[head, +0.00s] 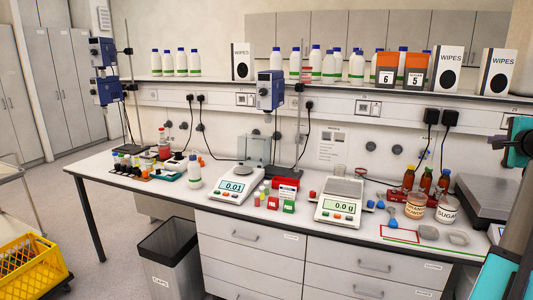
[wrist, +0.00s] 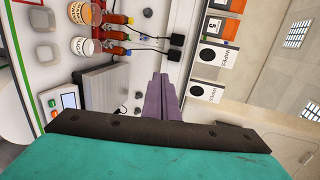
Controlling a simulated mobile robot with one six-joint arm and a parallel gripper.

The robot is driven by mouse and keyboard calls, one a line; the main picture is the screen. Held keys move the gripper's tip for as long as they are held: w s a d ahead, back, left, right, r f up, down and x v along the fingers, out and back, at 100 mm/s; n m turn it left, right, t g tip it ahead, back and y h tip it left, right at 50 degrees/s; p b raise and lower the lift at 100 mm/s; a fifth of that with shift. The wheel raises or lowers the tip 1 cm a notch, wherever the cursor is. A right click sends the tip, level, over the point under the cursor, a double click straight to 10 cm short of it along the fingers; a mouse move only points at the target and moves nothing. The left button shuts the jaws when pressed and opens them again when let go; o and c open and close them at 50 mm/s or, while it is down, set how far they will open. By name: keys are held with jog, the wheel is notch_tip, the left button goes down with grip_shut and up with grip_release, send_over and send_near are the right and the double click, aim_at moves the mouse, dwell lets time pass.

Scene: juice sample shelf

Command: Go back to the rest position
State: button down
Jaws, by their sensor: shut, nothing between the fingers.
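My gripper (wrist: 160,76) shows in the wrist view as purple-grey fingers pressed together, with nothing between them. The fingers point toward the wall above the bench and touch no object that I can see. In the head view only teal and dark parts of my arm show at the right edge, and the fingertips cannot be made out there.
The bench holds a left balance (head: 235,185), a right balance (head: 340,202), brown bottles (head: 425,180), a sugar jar (head: 447,208) and a grey-topped device (head: 487,196). The shelf (head: 215,79) above carries white bottles and wipes boxes (head: 497,75). A yellow crate (head: 35,272) stands lower left.

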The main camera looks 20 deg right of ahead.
jog(key=w+a+f+n+y, duration=0.1)
jog(key=w+a+f+y, duration=0.1)
jog(key=w+a+f, duration=0.55)
jog(key=w+a+f+n+y, duration=0.15)
jog(key=w+a+f, duration=0.35)
jog(key=w+f, duration=0.5)
jog(key=w+a+f+n+y, duration=0.1)
jog(key=w+a+f+y, duration=0.2)
jog(key=w+a+f, duration=0.55)
jog(key=w+a+f+n+g+y, duration=0.1)
jog(key=a+f+n+g+y, duration=0.1)
jog(key=a+f, duration=1.25)
jog(key=w+a+f+n+g+y, duration=0.25)
jog(key=a+f, duration=0.85)
jog(key=f, duration=0.6)
jog(key=s+a+f+n+g+y+b, duration=0.1)
jog(key=s+a+f+n+g, duration=0.55)
jog(key=s+a+f, duration=1.75)
jog(key=s+a+f+n+g, duration=0.2)
jog(key=s+a+f, duration=0.15)
jog(key=s, duration=0.25)
jog(key=s+a+f+n+g, duration=0.2)
jog(key=s+f, duration=0.2)
jog(key=s, duration=0.3)
jog(key=s+d+r+n+g+h, duration=0.1)
jog(key=s+d+n+g+h, duration=0.2)
jog(key=s+n, duration=0.3)
jog(key=shift+s+d+n, duration=0.3)
jog(key=shift+s+n, duration=0.05)
jog(key=shift+s, duration=2.35)
